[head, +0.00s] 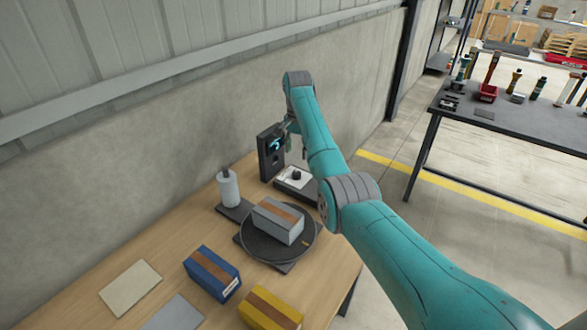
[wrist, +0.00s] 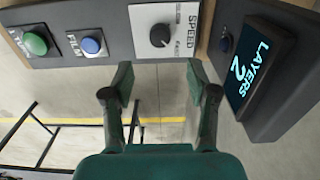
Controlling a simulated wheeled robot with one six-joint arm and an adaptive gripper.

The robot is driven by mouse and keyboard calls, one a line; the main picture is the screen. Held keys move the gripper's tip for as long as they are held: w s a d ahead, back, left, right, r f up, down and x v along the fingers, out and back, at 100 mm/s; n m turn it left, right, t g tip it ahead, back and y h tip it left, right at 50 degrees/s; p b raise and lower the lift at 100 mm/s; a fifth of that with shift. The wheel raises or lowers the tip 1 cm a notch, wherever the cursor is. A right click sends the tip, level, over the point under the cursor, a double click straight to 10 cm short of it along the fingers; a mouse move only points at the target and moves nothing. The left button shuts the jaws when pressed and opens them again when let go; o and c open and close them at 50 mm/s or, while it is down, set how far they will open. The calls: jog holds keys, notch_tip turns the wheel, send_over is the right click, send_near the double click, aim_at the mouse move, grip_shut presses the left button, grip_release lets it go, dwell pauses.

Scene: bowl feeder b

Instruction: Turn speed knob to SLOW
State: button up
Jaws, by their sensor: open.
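The speed knob (wrist: 160,36) is a round black knob on a white plate marked SPEED, with smaller lettering at its edges; one end reads FAST, the other is too small to read. It stands ahead of my gripper (wrist: 157,85) in the wrist view, roughly centred between the fingers. The gripper is open and empty, its fingertips short of the knob and apart from it. In the head view a black knob on a white plate (head: 296,175) shows beside my arm, and the gripper is mostly hidden behind the arm.
A green button (wrist: 36,43) and a blue button (wrist: 91,46) sit left of the knob. A LAYERS 2 display (wrist: 256,68) stands to the right. A turntable (head: 262,250) bears a grey box (head: 275,222). A blue box (head: 211,274) and a yellow box (head: 270,310) lie nearer.

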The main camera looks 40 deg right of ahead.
aim_at(297, 173)
notch_tip(297, 173, down, 9)
jog(key=shift+f, duration=0.2)
dwell(0.3)
grip_shut()
